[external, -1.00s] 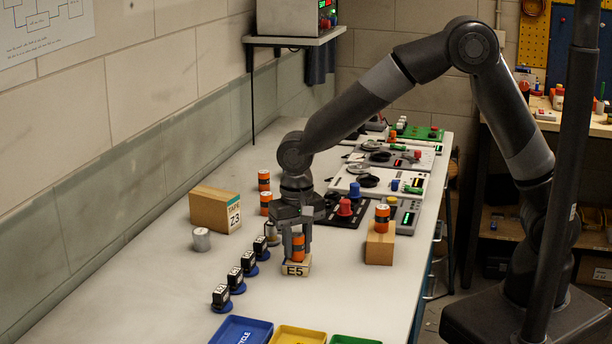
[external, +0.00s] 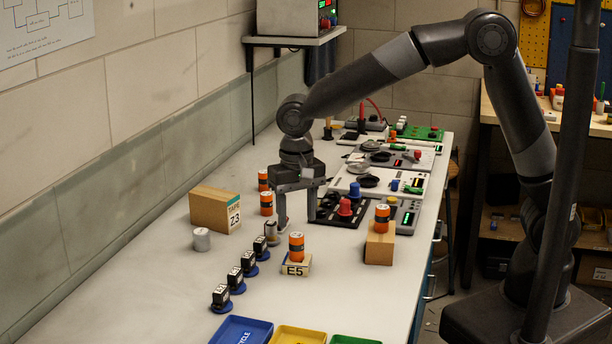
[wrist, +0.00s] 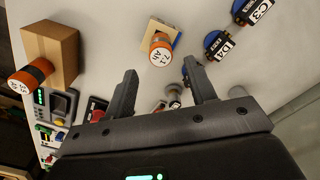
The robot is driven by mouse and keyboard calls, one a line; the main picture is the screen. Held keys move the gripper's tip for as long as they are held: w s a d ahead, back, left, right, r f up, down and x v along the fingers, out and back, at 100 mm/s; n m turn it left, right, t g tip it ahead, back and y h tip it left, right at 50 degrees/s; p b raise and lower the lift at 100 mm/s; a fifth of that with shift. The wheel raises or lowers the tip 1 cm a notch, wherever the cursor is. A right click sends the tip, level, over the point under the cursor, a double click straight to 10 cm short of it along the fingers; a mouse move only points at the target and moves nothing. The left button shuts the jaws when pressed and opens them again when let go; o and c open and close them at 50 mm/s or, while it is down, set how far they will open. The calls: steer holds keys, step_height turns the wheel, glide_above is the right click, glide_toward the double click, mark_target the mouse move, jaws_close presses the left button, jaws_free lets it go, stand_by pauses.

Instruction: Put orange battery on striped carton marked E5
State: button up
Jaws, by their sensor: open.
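An orange battery (external: 296,247) with a dark band stands upright on the small striped carton marked E5 (external: 296,267). In the wrist view the battery (wrist: 160,46) stands on the carton (wrist: 176,36), beyond my fingertips. My gripper (external: 297,221) is open and empty, above the bench and behind the carton, clear of the battery. Its two fingers are spread apart in the wrist view (wrist: 160,82). Another orange battery (external: 382,213) stands on a plain brown box (external: 379,245) to the right. Two more orange batteries (external: 266,203) stand at the back left.
A carton labelled TAPE Z3 (external: 214,209) and a silver cylinder (external: 201,239) stand at left. A row of labelled black blocks on blue bases (external: 235,280) runs left of the E5 carton. Blue (external: 243,331), yellow and green trays line the front. Electronic panels (external: 370,185) fill the back right.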

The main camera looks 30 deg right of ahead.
mark_target(299, 234)
steer(key=shift+r, duration=2.3)
steer(key=w+d+r+t+y, duration=0.15)
steer(key=d+r, duration=0.25)
steer(key=d, duration=0.9)
steer(key=w+d+r+t, duration=0.15)
steer(key=d+r, duration=0.35)
steer(key=d, duration=0.9)
steer(key=s+d+f+t, duration=0.1)
steer(key=s+d, duration=0.4)
steer(key=d, duration=0.3)
steer(key=s+d+t+h, duration=0.1)
steer(key=s+d, duration=0.4)
steer(key=d, duration=0.4)
steer(key=shift+d+f+t, duration=0.3)
steer(key=shift+f, duration=0.1)
